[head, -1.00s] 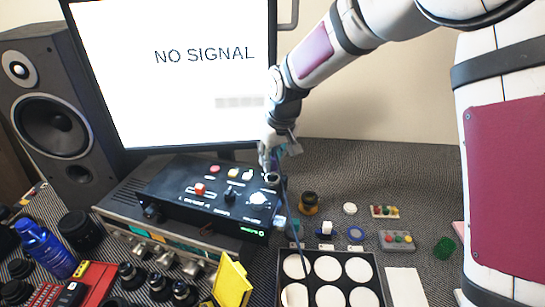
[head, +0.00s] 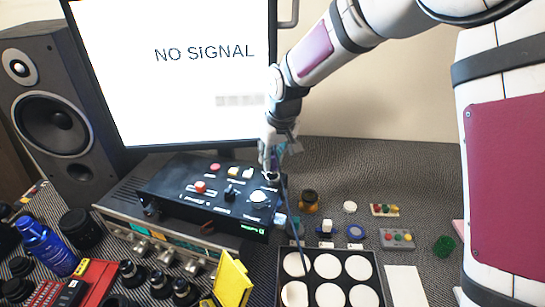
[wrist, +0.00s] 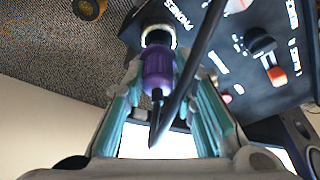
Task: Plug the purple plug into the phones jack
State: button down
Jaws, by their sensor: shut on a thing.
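The purple plug (wrist: 158,70) is gripped between the teal finger pads of my gripper (wrist: 160,95), which also shows in the head view (head: 271,160). Its dark front end points at the phones jack (wrist: 157,36), a bright ring beside the "PHONES" lettering on the black control box (head: 205,195). The plug's front overlaps the ring, lined up with it; I cannot tell how deep it sits. The dark cable (wrist: 188,70) leaves the plug's back and passes in front of it in the wrist view. In the head view my fingers largely hide the plug and jack.
The black box rests on a grey rack unit (head: 140,225). A monitor (head: 180,70) stands behind. A tray with white round wells (head: 326,265) lies in front, with the cable hanging over it. Small parts and button blocks (head: 396,238) lie to the right.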

aim_at(272, 166)
jog(key=shift+f+b, duration=0.55)
jog(key=shift+f, duration=1.05)
dwell(0.9)
jog(key=c, duration=1.2)
grip_release()
jog(key=shift+c, duration=0.2)
jog(key=v, duration=1.2)
jog(key=s+d+r+m+t+h, duration=0.1)
jog(key=s+d+r+m, duration=0.2)
jog(key=s+d+r, duration=0.7)
jog(key=s+d+f+m, duration=0.1)
jog(key=s+d, duration=0.4)
jog(key=s, duration=0.3)
jog(key=s+d+f+m+t, duration=0.1)
jog(key=s+d+m, duration=0.1)
jog(key=s+d, duration=0.3)
jog(key=s, duration=0.4)
jog(key=shift+s+d+h, duration=0.2)
jog(key=shift+s+h, duration=0.1)
